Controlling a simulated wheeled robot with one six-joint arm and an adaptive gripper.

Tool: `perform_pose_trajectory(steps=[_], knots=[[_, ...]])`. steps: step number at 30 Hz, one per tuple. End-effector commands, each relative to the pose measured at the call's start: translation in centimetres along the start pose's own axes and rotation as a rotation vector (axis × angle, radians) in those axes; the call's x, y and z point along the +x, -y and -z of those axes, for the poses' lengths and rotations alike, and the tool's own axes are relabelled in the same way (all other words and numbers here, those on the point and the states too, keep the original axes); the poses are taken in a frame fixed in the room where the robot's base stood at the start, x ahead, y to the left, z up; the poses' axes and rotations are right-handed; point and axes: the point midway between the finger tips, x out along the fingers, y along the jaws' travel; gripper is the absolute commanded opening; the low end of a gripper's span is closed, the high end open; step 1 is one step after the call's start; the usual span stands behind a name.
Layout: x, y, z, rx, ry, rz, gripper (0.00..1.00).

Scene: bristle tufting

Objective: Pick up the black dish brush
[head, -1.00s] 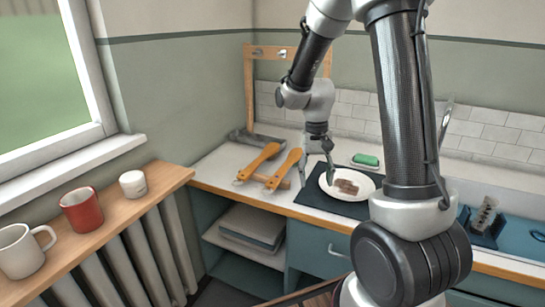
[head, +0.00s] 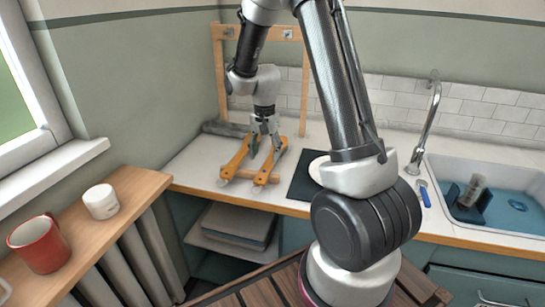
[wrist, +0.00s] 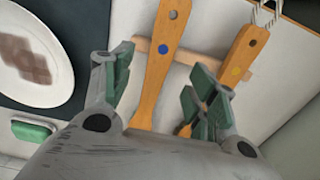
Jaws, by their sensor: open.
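I cannot make out a clearly black brush in any view. Two orange wooden-handled utensils lie side by side on the counter; the left one in the head view (head: 235,158) and the right one (head: 268,165) rest across a small wooden bar. The blue-dotted one's far end is out of the wrist view.
A plate with brown marks (wrist: 25,50) lies on a dark mat (head: 301,180) beside the utensils. A green sponge (wrist: 32,131) is near it. A sink (head: 508,170) holding a dark rack (head: 467,208) is at right. A wooden frame (head: 221,75) stands behind.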

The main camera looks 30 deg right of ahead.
Motion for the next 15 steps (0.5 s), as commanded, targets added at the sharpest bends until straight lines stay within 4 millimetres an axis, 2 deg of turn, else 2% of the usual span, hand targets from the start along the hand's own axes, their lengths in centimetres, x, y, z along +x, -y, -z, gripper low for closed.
perform_pose_trajectory(steps=[9, 15], knots=[[4.8, 0.0, 0.3, -0.001, 0.003, -0.003, 0.58], [5.9, 0.1, 0.3, -0.001, 0.001, -0.001, 0.58]])
